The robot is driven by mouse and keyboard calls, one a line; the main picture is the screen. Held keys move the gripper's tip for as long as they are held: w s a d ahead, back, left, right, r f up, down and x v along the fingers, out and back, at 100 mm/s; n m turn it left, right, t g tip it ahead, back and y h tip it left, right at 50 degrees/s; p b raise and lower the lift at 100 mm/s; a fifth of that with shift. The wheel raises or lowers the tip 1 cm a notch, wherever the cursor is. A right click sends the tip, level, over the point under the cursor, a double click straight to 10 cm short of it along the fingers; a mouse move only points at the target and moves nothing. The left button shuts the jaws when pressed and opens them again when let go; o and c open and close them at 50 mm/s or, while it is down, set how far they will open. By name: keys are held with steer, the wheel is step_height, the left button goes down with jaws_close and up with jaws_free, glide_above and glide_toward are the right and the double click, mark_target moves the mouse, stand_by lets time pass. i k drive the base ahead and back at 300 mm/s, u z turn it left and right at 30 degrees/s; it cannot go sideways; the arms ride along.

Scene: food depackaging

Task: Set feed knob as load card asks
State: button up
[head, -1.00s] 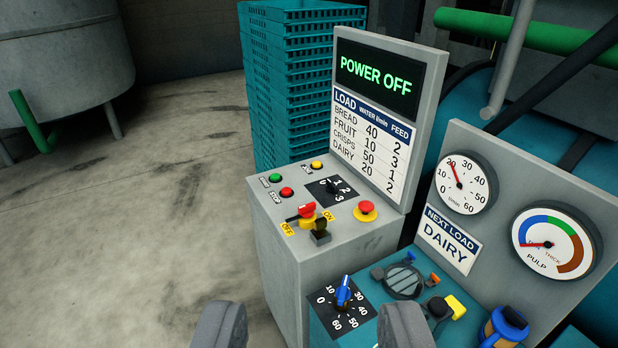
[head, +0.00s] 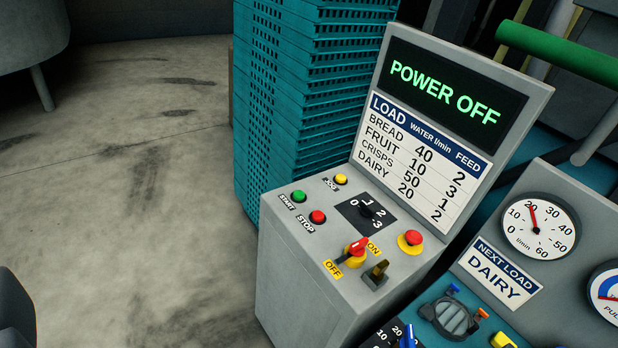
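The feed knob (head: 367,210) is small and black on a black plate marked 0 to 3, on top of the grey cabinet. Which mark it points at is too dark to tell. The load card (head: 497,275) reads NEXT LOAD DAIRY. The load table (head: 420,165) lists DAIRY with water 20 and feed 2. The display (head: 455,90) above it reads POWER OFF. One dark finger of my gripper (head: 15,315) shows at the lower left edge, well away from the knob. The other finger is not clearly visible. The gripper is open, with nothing seen in it.
Near the knob are a green start button (head: 299,196), red stop button (head: 317,216), yellow button (head: 340,179), red-handled OFF/ON switch (head: 352,252), black-handled part (head: 376,274) and red emergency button (head: 411,239). Teal crates (head: 290,110) stand behind. The floor at left is clear.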

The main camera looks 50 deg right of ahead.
mark_target(366, 211)
steer(key=z, duration=0.35)
steer(key=i, duration=1.35)
steer(key=z, duration=0.8)
